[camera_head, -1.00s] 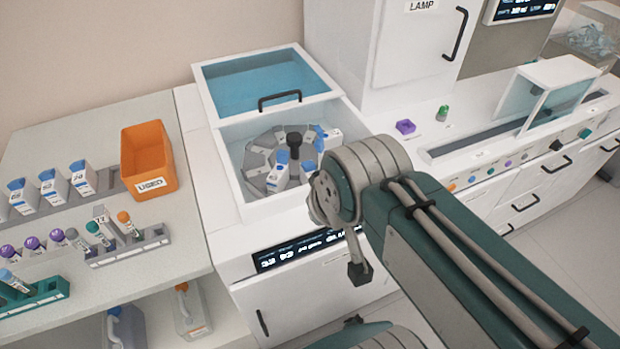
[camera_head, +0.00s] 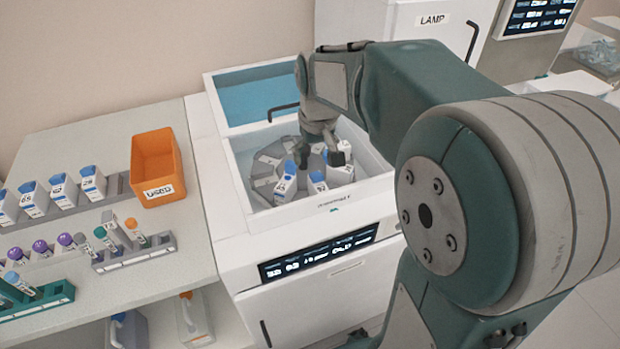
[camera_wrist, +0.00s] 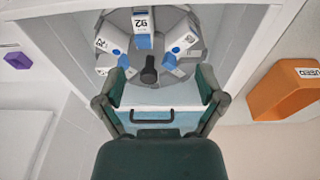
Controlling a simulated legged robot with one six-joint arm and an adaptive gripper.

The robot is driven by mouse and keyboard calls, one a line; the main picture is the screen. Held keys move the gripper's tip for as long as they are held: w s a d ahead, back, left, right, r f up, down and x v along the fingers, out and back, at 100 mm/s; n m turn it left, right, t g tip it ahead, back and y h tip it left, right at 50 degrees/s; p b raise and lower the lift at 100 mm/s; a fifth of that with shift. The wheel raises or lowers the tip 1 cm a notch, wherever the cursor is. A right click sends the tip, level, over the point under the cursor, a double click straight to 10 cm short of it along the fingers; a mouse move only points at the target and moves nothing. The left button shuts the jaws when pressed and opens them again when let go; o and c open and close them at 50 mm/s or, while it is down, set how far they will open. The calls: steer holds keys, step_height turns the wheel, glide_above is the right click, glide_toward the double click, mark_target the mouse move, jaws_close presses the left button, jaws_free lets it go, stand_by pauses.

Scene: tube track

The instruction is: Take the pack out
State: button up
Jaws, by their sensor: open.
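Several white packs with blue caps stand in a grey round carousel (camera_head: 262,185) inside the open white machine. In the head view one pack (camera_head: 287,184) is at the front left, another (camera_head: 318,183) beside it, and a third (camera_head: 341,172) to the right. My gripper (camera_head: 322,158) is over the carousel, open and empty. In the wrist view my gripper (camera_wrist: 161,85) has its fingers apart, with the black hub knob (camera_wrist: 149,70) between them. Packs show at left (camera_wrist: 108,45), top (camera_wrist: 142,26) and right (camera_wrist: 181,46). My gripper hides part of the carousel in the head view.
The machine's blue glass lid (camera_head: 255,97) with its black handle is at the back. An orange bin (camera_head: 157,165) marked USED stands on the left bench, beside a rack of white packs (camera_head: 62,190) and tube racks (camera_head: 135,255). A tall LAMP cabinet (camera_head: 410,20) is behind right.

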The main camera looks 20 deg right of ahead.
steer(key=g, duration=0.2)
glide_above(318, 182)
step_height(318, 182, down, 7)
steer(key=shift+w+d+f, duration=0.1)
steer(key=shift+d+f, duration=0.05)
step_height(318, 182, down, 11)
steer(key=shift+c, duration=0.3)
jaws_close()
